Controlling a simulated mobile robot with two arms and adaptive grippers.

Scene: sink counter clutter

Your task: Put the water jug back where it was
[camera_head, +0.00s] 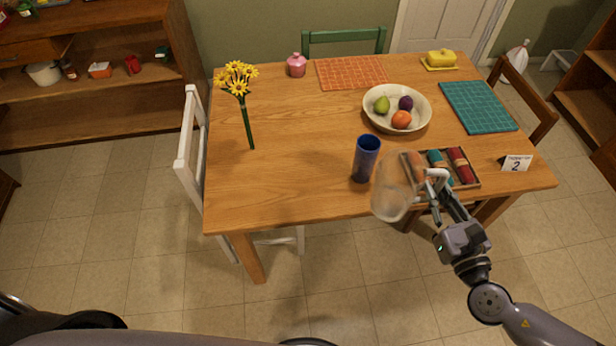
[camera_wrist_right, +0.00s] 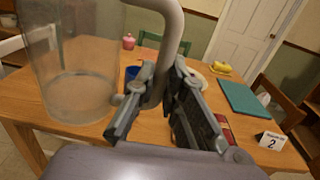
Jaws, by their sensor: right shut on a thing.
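The water jug (camera_head: 393,190) is clear glass with a pale grey handle. In the head view it is at the table's front edge, right of the blue cup (camera_head: 366,158), and looks slightly tilted. My right gripper (camera_head: 432,190) is shut on its handle. In the right wrist view the jug (camera_wrist_right: 75,75) is at the left, with its handle running between the fingers of my right gripper (camera_wrist_right: 162,88). I cannot tell whether its base touches the table or whether it holds water. My left gripper is not in view.
On the wooden table (camera_head: 290,150), a tray (camera_head: 474,185) of rolled cloths is partly behind the jug and gripper. The table's left front is clear.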

